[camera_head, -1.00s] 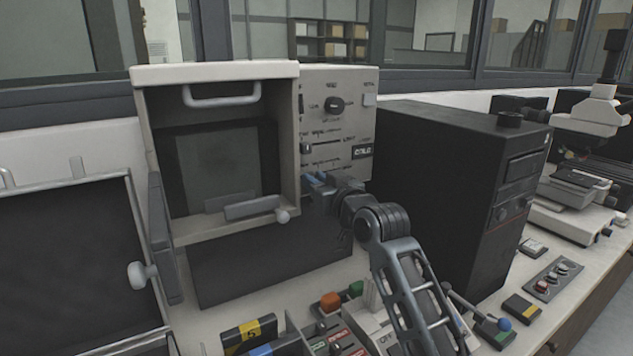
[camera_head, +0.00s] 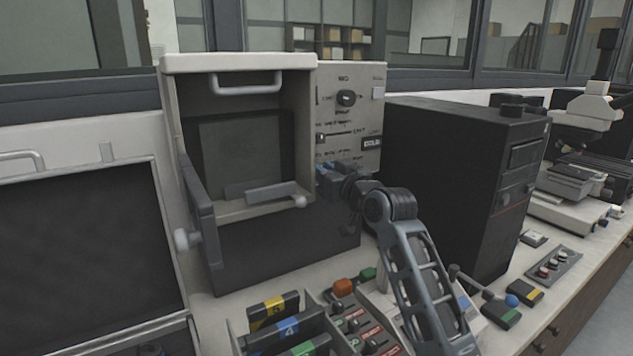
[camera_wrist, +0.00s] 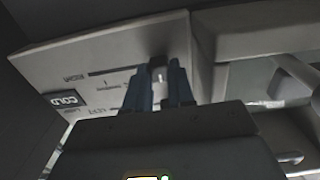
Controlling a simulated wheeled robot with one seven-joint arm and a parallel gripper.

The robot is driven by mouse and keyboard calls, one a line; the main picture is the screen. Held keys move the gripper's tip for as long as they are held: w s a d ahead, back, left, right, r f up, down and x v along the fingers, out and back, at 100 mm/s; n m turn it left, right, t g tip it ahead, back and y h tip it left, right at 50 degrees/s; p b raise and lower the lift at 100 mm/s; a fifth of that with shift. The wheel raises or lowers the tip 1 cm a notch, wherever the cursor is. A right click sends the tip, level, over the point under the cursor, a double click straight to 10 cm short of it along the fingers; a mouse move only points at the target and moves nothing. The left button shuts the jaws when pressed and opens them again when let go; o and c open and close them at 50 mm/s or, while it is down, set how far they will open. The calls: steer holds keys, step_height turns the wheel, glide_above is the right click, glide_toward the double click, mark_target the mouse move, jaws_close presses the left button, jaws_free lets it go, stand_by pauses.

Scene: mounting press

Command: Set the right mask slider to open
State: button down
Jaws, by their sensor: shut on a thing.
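The control panel (camera_head: 345,115) is on the right side of the press cabinet (camera_head: 190,120). It has a dial (camera_head: 346,97) and an upper slider (camera_head: 320,138) with its knob at the slot's left end. My gripper (camera_head: 328,172) is at the panel's lower left, hiding the lower slider in the head view. In the wrist view, upside down, my gripper (camera_wrist: 158,82) is shut on the small pale slider knob (camera_wrist: 158,73). That knob is at the right end of its slot (camera_wrist: 110,70), the end nearest the cabinet. The COLD sign (camera_wrist: 66,100) is at left.
A black box unit (camera_head: 465,165) stands close on the right of my arm. Coloured blocks and a button tray (camera_head: 365,330) are on the bench below. The cabinet's open door (camera_head: 203,225) and a dark screen panel (camera_head: 85,250) are at left.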

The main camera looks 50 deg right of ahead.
steer(key=shift+w+a, duration=0.1)
steer(key=shift+a, duration=0.1)
steer(key=c, duration=1)
jaws_free()
steer(key=shift+a, duration=0.1)
steer(key=shift+o, duration=0.2)
steer(key=shift+r+p, duration=0.1)
steer(key=shift+p, duration=0.3)
